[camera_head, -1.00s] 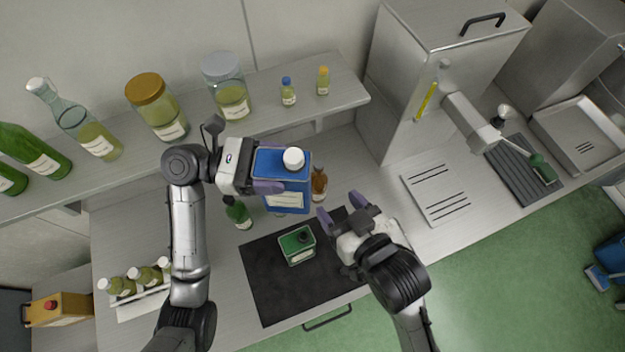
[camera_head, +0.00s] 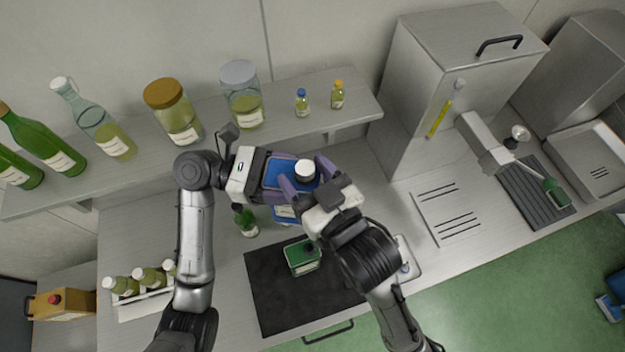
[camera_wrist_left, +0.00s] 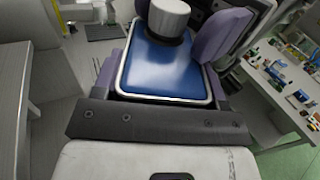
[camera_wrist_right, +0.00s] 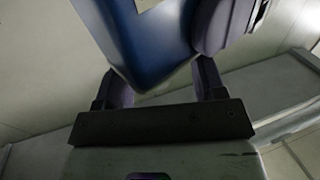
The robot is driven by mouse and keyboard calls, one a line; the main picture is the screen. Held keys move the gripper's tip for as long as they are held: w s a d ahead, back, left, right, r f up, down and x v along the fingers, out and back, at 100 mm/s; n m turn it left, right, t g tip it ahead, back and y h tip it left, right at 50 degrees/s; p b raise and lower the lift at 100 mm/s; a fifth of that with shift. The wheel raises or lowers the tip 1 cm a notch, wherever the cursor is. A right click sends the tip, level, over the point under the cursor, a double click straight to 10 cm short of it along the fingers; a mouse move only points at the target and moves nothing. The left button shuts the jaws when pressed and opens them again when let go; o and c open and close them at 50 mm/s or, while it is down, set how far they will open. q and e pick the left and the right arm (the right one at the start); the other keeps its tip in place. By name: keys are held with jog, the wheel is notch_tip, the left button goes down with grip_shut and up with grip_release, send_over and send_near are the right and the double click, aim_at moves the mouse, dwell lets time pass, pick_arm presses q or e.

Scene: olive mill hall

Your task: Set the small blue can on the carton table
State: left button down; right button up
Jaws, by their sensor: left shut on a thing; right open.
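The blue can (camera_head: 284,212), with a white cap and a pale label, is held upright above the counter in the head view. My left gripper (camera_head: 277,178) is shut on it from the left. The can's blue top (camera_wrist_left: 160,75) fills the middle of the left wrist view. My right gripper (camera_head: 312,192) is open at the can's right side, its fingers beside the can; whether they touch cannot be told. The can (camera_wrist_right: 150,45) also shows between the fingers in the right wrist view. I cannot identify a carton table for sure; a table with many small items (camera_wrist_left: 285,85) shows in the left wrist view.
A green can (camera_head: 302,257) stands on a black mat (camera_head: 270,305) below the grippers. A green bottle (camera_head: 245,220) is close left of the blue can. A shelf (camera_head: 345,112) with jars and bottles runs behind.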

pick_arm(q)
jog(key=shift+r, duration=0.15)
pick_arm(e)
jog(key=shift+w, duration=0.1)
pick_arm(q)
jog(key=shift+d, duration=0.15)
pick_arm(e)
jog(key=shift+a, duration=0.1)
grip_shut()
pick_arm(q)
jog(key=shift+c, duration=0.4)
grip_release()
jog(key=shift+s, duration=0.1)
